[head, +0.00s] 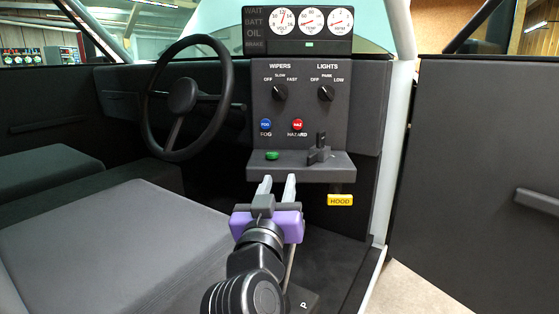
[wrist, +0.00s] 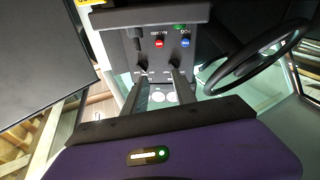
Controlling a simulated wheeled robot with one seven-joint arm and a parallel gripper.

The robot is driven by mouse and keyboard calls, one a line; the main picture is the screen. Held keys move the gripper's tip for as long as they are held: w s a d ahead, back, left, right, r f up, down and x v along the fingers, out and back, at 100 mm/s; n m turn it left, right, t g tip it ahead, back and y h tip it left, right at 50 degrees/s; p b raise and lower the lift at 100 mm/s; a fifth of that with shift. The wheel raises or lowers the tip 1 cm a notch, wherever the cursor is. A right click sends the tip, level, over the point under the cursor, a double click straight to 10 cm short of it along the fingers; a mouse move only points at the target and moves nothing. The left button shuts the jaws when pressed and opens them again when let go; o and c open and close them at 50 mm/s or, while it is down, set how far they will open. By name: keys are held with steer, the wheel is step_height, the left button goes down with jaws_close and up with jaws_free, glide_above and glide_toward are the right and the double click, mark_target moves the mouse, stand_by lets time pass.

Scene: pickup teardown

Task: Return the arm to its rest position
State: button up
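My gripper (head: 277,183) has a purple body and two light grey fingers, and shows in front of the dashboard panel (head: 340,105), just below its ledge in the head view. The fingers stand apart with nothing between them. In the wrist view, which is upside down, my gripper (wrist: 159,88) also shows its two fingers apart, pointing toward the panel with its knobs and buttons. My arm reaches up from the bottom of the head view. I cannot tell the exact gap between the fingertips and the ledge.
A steering wheel (head: 187,98) stands left of the panel, above a grey seat (head: 120,245). A ledge (head: 300,168) with a green button (head: 272,155) and a dark lever juts out. A yellow HOOD handle (head: 340,200) hangs below. An open door (head: 480,170) is at right.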

steer(key=s+d+f+n+y, duration=0.2)
steer(key=s+f+n+y, duration=0.4)
steer(key=s+f, duration=0.6)
steer(key=s+d+f+y, duration=0.2)
steer(key=s+d+f, duration=0.5)
steer(key=s+f, duration=0.3)
steer(key=s+d+f+m+g+h, duration=0.2)
steer(key=s+d, duration=0.2)
steer(key=s, duration=0.5)
steer(key=s+d+f+m+g+h, duration=0.15)
steer(key=s+d, duration=0.25)
steer(key=s, duration=0.6)
steer(key=s+d+f+m+g+h, duration=0.1)
steer(key=s+d+f+m, duration=0.2)
steer(key=s, duration=0.6)
step_height(320, 180, up, 13)
steer(key=p, duration=1.2)
steer(key=shift+w+d+n+p, duration=0.15)
steer(key=shift+w+n+p, duration=0.05)
steer(key=shift+n+p, duration=0.15)
steer(key=shift+o, duration=0.2)
